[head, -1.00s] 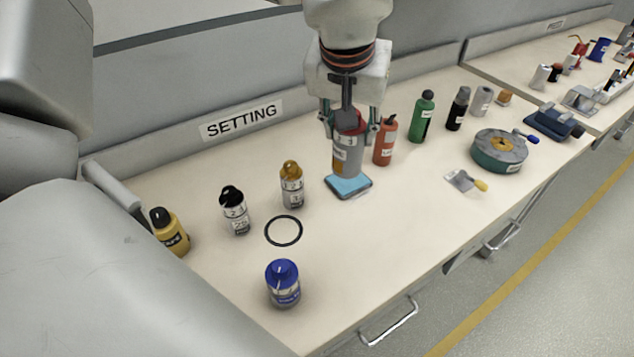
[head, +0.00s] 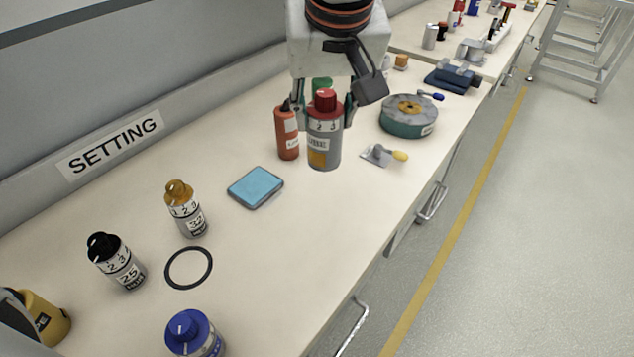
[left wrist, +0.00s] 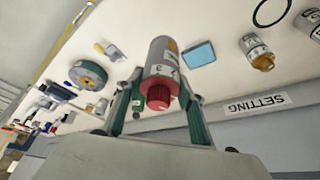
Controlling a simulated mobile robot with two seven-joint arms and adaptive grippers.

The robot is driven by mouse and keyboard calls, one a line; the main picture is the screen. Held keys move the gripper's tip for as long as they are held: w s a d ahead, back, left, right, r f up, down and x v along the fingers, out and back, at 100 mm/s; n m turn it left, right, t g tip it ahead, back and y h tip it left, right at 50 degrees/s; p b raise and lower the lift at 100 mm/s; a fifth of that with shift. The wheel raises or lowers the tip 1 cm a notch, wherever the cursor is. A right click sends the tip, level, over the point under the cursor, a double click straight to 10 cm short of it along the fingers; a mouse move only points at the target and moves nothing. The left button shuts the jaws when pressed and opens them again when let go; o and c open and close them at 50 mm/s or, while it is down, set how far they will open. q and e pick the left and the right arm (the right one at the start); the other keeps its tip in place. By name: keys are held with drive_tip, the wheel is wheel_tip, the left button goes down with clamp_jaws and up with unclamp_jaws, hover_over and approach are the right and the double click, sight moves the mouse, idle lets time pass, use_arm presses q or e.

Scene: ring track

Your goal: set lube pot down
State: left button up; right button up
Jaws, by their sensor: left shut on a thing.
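My left gripper (head: 324,117) is shut on a grey pot with a red cap (head: 323,148), which I take as the lube pot. Its fingers grip the sides of the pot near the cap. The pot is upright over the bench (head: 330,225), right of the blue pad (head: 256,188). I cannot tell whether its base touches the bench. In the left wrist view the pot (left wrist: 162,62) sits between the fingers with its red cap towards the camera. My right gripper is not in view.
A red bottle (head: 287,135) stands close left of the held pot, a green bottle (head: 322,85) behind. A scraper (head: 380,155) and round tin (head: 408,118) lie right. A black ring (head: 188,268) lies among orange-capped (head: 187,212), black-capped (head: 117,265) and blue-capped (head: 192,335) pots.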

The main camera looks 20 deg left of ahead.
sight(324, 162)
use_arm(q)
wheel_tip(324, 162, down, 8)
drive_tip(key=shift+f+b, duration=0.1)
drive_tip(key=shift+b, duration=0.65)
drive_tip(key=shift+f, duration=0.8)
wheel_tip(324, 162, down, 5)
drive_tip(key=shift+r+b, duration=0.1)
drive_tip(key=shift+b, duration=0.65)
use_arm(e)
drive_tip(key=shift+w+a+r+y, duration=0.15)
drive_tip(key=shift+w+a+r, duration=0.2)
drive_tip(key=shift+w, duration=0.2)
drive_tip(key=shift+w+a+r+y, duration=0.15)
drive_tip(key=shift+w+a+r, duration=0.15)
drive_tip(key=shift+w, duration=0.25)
